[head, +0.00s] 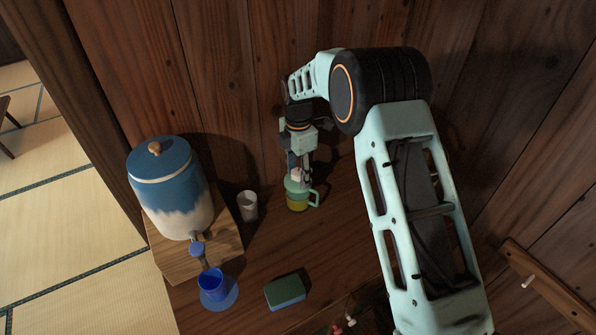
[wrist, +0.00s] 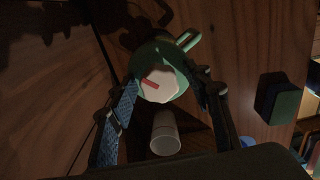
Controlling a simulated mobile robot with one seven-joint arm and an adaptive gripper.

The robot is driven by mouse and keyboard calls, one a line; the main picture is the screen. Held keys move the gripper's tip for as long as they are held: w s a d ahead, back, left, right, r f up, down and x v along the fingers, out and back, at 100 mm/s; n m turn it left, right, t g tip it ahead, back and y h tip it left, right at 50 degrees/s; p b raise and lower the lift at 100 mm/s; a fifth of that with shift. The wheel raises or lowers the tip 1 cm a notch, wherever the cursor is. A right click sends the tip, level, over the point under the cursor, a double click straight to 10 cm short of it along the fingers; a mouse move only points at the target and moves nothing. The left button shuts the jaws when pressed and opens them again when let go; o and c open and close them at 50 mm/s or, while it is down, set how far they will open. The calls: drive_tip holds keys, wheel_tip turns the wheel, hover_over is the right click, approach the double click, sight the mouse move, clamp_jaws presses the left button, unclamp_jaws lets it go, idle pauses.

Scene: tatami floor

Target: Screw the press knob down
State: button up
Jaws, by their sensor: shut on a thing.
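The press is a small green vessel (head: 299,189) with a side handle and a yellow lower part. It stands upright on the wooden counter near the wall. Its pale knob (wrist: 160,86) carries a red mark and shows on top of the green lid in the wrist view. My gripper (head: 299,172) points down over the press, with one finger on each side of the knob, shut on it. The green handle (wrist: 189,39) points to the upper right in the wrist view. The fingers partly hide the knob in the head view.
A white cup (head: 247,206) stands left of the press. A blue-and-white dispenser (head: 172,200) sits on a wooden board further left. A blue cup (head: 212,283) on a saucer and a green-topped sponge (head: 285,291) lie in front. The wooden wall is close behind the press.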

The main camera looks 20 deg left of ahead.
drive_tip(key=shift+s+d+f, duration=0.1)
drive_tip(key=shift+s+f, duration=0.1)
drive_tip(key=shift+f, duration=0.1)
drive_tip(key=c, duration=0.3)
drive_tip(key=shift+f, duration=0.2)
drive_tip(key=shift+c, duration=0.2)
drive_tip(key=shift+s+b, duration=0.1)
drive_tip(key=shift+b, duration=0.2)
drive_tip(key=m, duration=0.3)
drive_tip(key=m+b, duration=0.1)
drive_tip(key=m, duration=0.2)
drive_tip(key=shift+s+a, duration=0.1)
drive_tip(key=shift+a, duration=0.1)
drive_tip(key=shift+c, duration=0.7)
drive_tip(key=o, duration=0.6)
drive_tip(key=shift+o, duration=1.1)
drive_tip(key=shift+f, duration=0.2)
